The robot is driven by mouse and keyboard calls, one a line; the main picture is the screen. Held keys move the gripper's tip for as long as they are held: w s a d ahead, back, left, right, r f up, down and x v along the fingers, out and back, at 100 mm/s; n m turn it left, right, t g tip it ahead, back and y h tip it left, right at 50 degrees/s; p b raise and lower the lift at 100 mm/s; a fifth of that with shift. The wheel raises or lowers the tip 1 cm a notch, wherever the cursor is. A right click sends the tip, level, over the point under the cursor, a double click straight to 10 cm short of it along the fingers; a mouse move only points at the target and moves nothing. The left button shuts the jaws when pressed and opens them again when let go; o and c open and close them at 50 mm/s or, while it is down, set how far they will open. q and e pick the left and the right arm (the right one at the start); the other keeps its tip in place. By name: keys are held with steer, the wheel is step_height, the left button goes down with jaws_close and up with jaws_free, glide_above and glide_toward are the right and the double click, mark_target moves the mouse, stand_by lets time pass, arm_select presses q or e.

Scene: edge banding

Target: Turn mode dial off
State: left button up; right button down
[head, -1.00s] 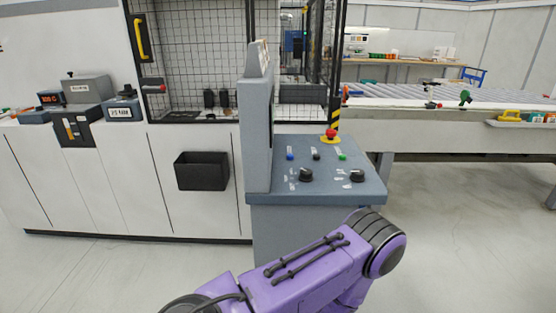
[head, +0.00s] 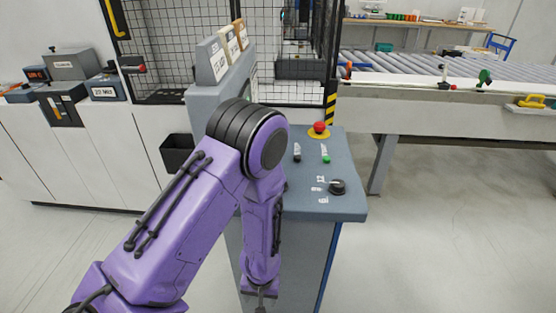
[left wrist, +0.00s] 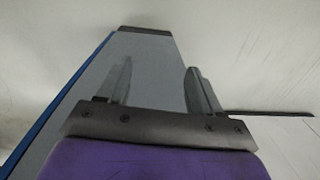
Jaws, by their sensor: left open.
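The grey control console (head: 345,207) stands at centre right, with a black dial (head: 337,187) near its front right corner. A second black dial, seen earlier to its left, is hidden behind my purple left arm; I cannot read which one is the mode dial. My left arm is bent over the console's left part, its forearm hanging down the front. My left gripper (head: 262,297) is at the bottom edge of the head view, below the console top. In the left wrist view the left gripper (left wrist: 160,78) is open and empty, facing the console's grey side (left wrist: 140,62).
A red emergency button (head: 319,127) on a yellow base sits at the console's back. A green button (head: 326,160) and a black switch (head: 297,155) are in front of it. Labelled binders (head: 222,62) stand at the left panel. A roller conveyor (head: 420,72) lies behind.

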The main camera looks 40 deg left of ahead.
arm_select(q)
steer(key=w+a+r+m+g+y+p, duration=0.1)
steer(key=w+a+r+g+p, duration=0.15)
steer(key=r, duration=1.05)
steer(key=w+a+r+g+y+p, duration=0.1)
steer(key=w+r+p, duration=0.3)
steer(key=r, duration=0.8)
steer(key=w+a+r+m+t+h, duration=0.1)
steer(key=w+a+r+m+t, duration=0.15)
steer(key=w+r, duration=0.35)
steer(key=w+a+r+m+t+h, duration=0.1)
steer(key=w+r+m, duration=0.2)
steer(key=w+r, duration=0.3)
steer(key=f, duration=0.3)
steer(key=f+p, duration=0.1)
steer(key=f, duration=0.2)
steer(key=f+p, duration=0.1)
steer(key=f, duration=0.2)
steer(key=shift+w+d+f, duration=0.1)
steer(key=shift+w+f, duration=0.15)
steer(key=shift+f, duration=0.1)
arm_select(e)
step_height(320, 180, up, 11)
steer(key=shift+f, duration=0.1)
